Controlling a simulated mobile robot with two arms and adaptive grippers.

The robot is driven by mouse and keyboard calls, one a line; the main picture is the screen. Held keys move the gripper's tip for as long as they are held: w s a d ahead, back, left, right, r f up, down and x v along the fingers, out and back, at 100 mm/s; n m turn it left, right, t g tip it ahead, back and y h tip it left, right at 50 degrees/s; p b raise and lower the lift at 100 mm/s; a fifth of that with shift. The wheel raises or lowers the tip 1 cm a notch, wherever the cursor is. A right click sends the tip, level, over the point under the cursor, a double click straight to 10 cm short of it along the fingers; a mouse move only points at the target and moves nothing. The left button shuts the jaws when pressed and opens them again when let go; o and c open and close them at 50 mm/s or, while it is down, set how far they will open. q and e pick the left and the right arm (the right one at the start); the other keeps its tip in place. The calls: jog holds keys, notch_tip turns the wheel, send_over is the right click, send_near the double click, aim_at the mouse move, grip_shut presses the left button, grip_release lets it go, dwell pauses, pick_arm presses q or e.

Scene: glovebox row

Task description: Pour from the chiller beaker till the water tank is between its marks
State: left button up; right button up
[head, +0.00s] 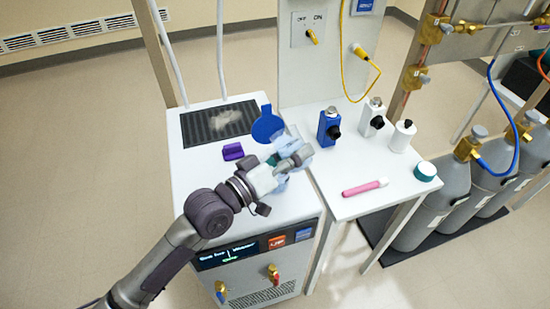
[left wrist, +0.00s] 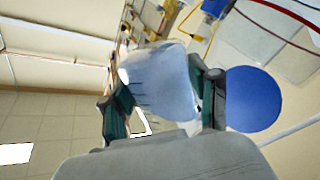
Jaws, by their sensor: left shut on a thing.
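My left gripper (head: 290,163) is over the right edge of the white chiller's top (head: 190,165). It is shut on a pale blue, see-through beaker (left wrist: 165,82), which has dark marks on its side and sits between the two fingers in the left wrist view. In the head view the gripper hides most of the beaker, so its tilt and the water level in it are unclear. A round blue cap (head: 267,125) stands up just behind the gripper; it also shows in the left wrist view (left wrist: 252,98). The tank's marks and level cannot be made out. My right gripper is out of view.
A purple object (head: 232,151) and a dark grille (head: 218,122) are on the chiller top. The side table (head: 340,165) to the right holds a blue bottle (head: 329,127), white bottles (head: 403,136), a pink pen (head: 365,188) and a green-lidded jar (head: 425,171). Gas cylinders (head: 430,210) stand farther right.

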pick_arm(q)
jog(key=shift+f+n+b, duration=0.15)
jog(key=shift+n+b, duration=0.15)
jog(key=shift+n, duration=0.2)
dwell(0.8)
jog(key=shift+r+n+t+p, duration=0.25)
jog(key=shift+r+n, duration=0.2)
jog(key=shift+n, duration=0.45)
jog(key=shift+r+n+t+p, duration=0.2)
jog(key=shift+r+n, duration=0.25)
jog(key=shift+n, duration=0.45)
dwell(3.4)
jog(key=shift+f+n, duration=0.15)
jog(key=shift+n, duration=0.45)
dwell(0.9)
